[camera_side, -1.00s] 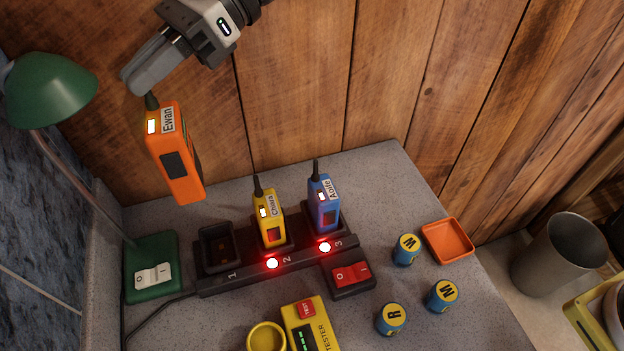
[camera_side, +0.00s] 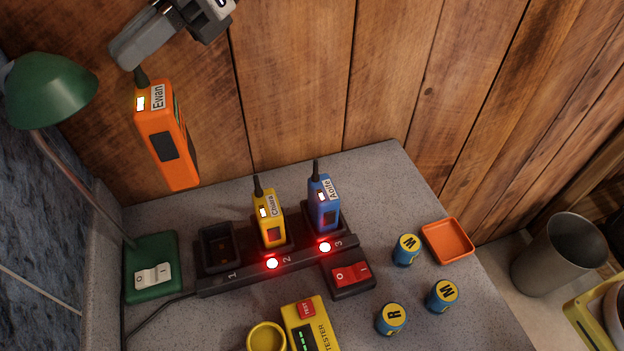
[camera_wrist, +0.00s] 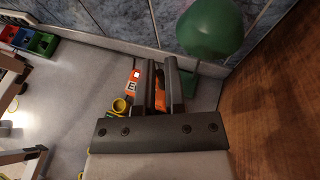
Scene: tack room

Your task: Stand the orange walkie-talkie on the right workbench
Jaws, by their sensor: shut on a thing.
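The orange walkie-talkie (camera_side: 165,140), labelled "Ewan", hangs in the air by its black antenna. My gripper (camera_side: 130,62) is shut on that antenna, above the workbench top at the upper left of the side view. A small light on the radio's top is lit. In the wrist view, the walkie-talkie (camera_wrist: 160,101) shows partly behind the fingers of my gripper (camera_wrist: 158,75). The grey workbench (camera_side: 390,185) lies below. Its charger strip (camera_side: 240,279) has an empty slot 1 (camera_side: 220,247), with slots 2 and 3 filled.
A yellow radio (camera_side: 271,222) and a blue radio (camera_side: 324,204) stand in the charger. A green lamp (camera_side: 50,90) rises at the left. A red switch (camera_side: 351,274), yellow tester (camera_side: 309,322), several batteries (camera_side: 442,296) and an orange tray (camera_side: 448,241) occupy the bench. A wooden wall (camera_side: 320,80) stands behind.

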